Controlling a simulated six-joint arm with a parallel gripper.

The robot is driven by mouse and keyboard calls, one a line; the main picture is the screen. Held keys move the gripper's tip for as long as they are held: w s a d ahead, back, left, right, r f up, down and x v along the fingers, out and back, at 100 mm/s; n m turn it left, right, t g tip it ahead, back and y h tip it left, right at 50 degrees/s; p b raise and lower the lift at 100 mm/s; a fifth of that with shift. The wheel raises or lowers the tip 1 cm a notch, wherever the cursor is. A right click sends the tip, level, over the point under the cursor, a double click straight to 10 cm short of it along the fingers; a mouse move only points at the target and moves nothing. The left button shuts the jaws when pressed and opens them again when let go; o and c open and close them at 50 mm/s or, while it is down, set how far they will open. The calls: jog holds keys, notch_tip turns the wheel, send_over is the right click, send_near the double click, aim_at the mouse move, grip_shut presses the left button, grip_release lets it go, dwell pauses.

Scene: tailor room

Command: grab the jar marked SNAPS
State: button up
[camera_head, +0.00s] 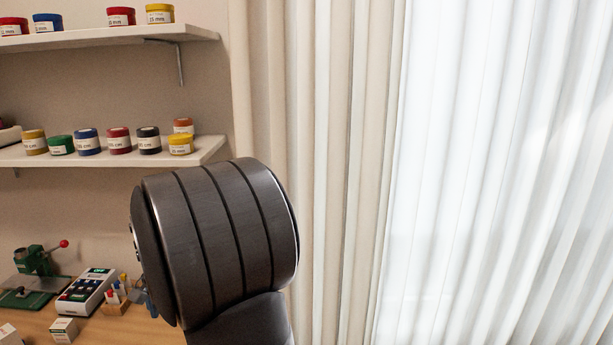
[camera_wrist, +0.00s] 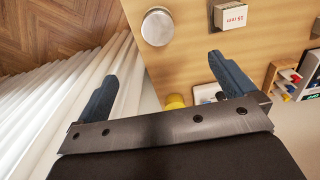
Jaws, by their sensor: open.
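I cannot make out a label reading SNAPS in either view. A round container with a silvery top (camera_wrist: 157,27) stands on the wooden table, seen from above in the wrist view; no marking on it is readable. My gripper (camera_wrist: 162,66) is open, its two dark blue fingers spread wide with nothing between them. The round container shows beyond the fingertips, between their lines. A yellow round thing (camera_wrist: 174,101) is partly hidden behind the gripper's bar.
A small labelled box (camera_wrist: 230,14) lies on the table near the right finger. Curtains (camera_head: 350,170) hang at right.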

jog(key=shift+c, duration=0.8)
jog(key=f+m, duration=0.4)
jog(key=m, duration=0.2)
jog(key=f+m, duration=0.5)
jog(key=m, duration=0.1)
jog(key=f+m, duration=0.5)
jog(key=m, duration=0.2)
jog(key=shift+d, duration=0.4)
jog(key=shift+s+a+f, duration=0.15)
jog(key=shift+f, duration=1.15)
jog(key=shift+s+a+f, duration=0.1)
jog(key=shift+f, duration=1.2)
jog(key=c, duration=1.2)
jog(key=shift+r, duration=0.1)
